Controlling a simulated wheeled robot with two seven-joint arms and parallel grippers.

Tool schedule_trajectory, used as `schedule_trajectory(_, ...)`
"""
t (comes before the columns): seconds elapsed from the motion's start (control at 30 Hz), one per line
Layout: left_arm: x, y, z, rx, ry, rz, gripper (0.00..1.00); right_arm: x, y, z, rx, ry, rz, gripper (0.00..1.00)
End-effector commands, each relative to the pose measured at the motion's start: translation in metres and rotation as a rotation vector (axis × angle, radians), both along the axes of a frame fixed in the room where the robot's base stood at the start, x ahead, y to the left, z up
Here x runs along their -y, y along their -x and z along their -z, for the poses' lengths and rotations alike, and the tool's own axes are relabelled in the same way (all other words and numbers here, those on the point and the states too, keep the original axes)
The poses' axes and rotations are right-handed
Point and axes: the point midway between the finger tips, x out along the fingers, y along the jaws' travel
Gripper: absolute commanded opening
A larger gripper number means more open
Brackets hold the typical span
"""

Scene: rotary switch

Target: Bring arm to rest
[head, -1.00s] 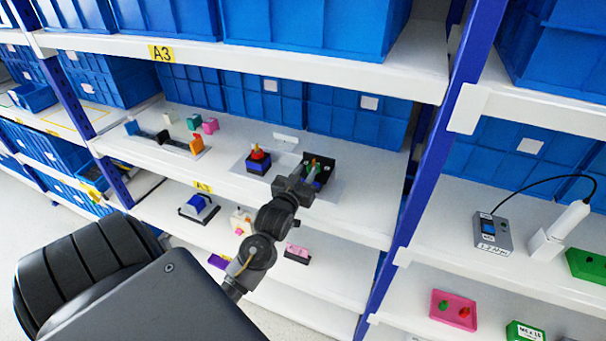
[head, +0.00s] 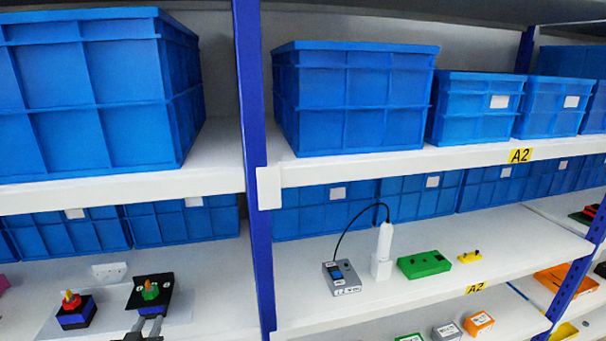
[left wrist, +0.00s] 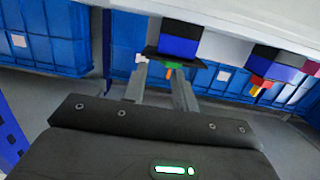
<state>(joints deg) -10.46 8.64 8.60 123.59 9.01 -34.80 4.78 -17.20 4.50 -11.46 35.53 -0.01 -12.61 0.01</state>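The rotary switch with a green knob (head: 150,292) stands on a black and blue base at the lower left of the head view. My left gripper (head: 148,324) comes up from the bottom edge, just in front of it. In the left wrist view, where the scene is upside down, the two fingers of the left gripper (left wrist: 162,75) stand apart. The green knob (left wrist: 174,65) with its orange tip shows between or just beyond them; I cannot tell whether they touch it. My right gripper is in neither view.
A red-knobbed switch (head: 76,310) stands to the left on the same shelf. A blue upright post (head: 254,160) divides the bays. The right bay holds a grey meter box (head: 342,279), a white stand (head: 382,252) and a green box (head: 425,264). Blue crates (head: 352,95) fill the shelf above.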

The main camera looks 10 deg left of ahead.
Motion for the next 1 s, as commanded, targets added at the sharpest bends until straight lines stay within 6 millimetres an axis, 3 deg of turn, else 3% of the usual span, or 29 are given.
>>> schedule_trajectory(0.13, 0.056, 0.056, 0.064, -0.327, 0.039, 0.109, 0.28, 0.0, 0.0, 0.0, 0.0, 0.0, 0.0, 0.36)
schedule_trajectory(0.3, 0.102, 0.124, 0.109, -0.631, 0.055, 0.211, 0.28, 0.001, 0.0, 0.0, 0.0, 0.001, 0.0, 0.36)
schedule_trajectory(0.5, 0.133, 0.19, 0.132, -0.874, 0.057, 0.291, 0.28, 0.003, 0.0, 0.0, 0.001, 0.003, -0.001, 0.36)
schedule_trajectory(0.73, 0.158, 0.258, 0.141, -1.102, 0.058, 0.368, 0.28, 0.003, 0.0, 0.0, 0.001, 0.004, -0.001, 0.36)
schedule_trajectory(1.0, 0.161, 0.245, 0.231, -1.142, 0.061, 0.371, 0.28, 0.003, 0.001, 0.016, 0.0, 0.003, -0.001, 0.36)
